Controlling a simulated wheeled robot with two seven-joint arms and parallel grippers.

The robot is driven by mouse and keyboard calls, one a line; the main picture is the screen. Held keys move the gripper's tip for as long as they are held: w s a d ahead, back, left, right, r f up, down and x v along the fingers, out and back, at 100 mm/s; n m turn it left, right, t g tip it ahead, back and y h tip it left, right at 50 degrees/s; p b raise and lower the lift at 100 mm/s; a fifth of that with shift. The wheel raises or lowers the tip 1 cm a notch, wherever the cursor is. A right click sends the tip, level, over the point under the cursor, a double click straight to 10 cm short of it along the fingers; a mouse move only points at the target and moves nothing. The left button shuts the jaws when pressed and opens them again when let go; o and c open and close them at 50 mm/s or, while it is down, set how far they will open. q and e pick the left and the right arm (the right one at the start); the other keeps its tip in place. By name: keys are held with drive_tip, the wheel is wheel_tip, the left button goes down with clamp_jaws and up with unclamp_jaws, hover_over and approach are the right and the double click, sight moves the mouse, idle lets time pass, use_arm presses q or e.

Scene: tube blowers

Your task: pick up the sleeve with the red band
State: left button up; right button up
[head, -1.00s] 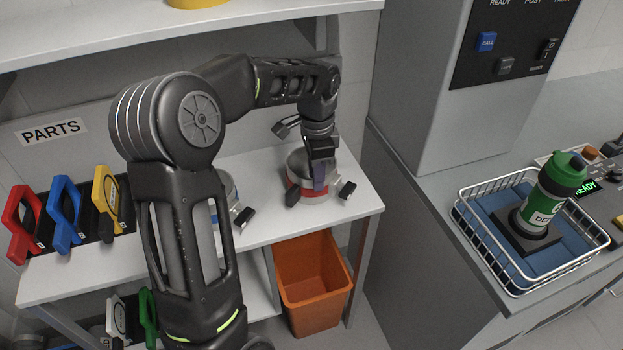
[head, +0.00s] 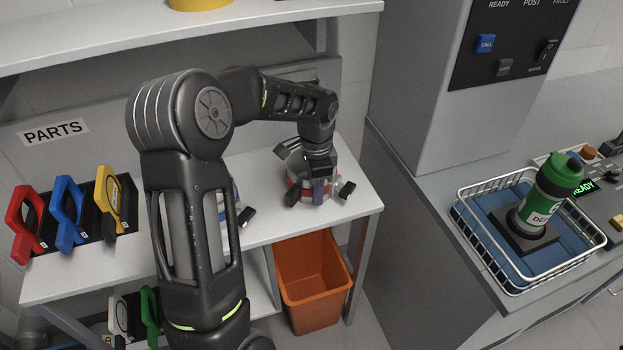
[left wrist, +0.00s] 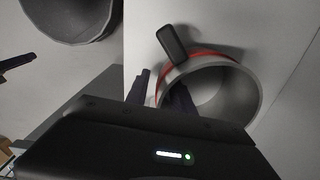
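The sleeve with the red band (head: 305,192) stands on the white shelf top, near its right end. It is a grey open ring with dark lugs, and it also shows in the left wrist view (left wrist: 257,98). My left gripper (head: 318,178) is down at the sleeve from above. In the left wrist view its two fingers (left wrist: 159,92) are apart, one outside the sleeve wall and one over the ring's opening, with the near wall between them. Whether they touch the wall cannot be told. My right gripper is in neither view.
A blue-banded sleeve (head: 222,207) stands to the left, partly hidden by my arm. Red, blue and yellow-handled parts (head: 66,215) stand in a rack further left. An orange bin (head: 311,283) is below. A wire basket (head: 478,243) with a green bottle (head: 545,196) stands right.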

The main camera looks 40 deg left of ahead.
use_arm(q)
clamp_jaws()
idle(1.3)
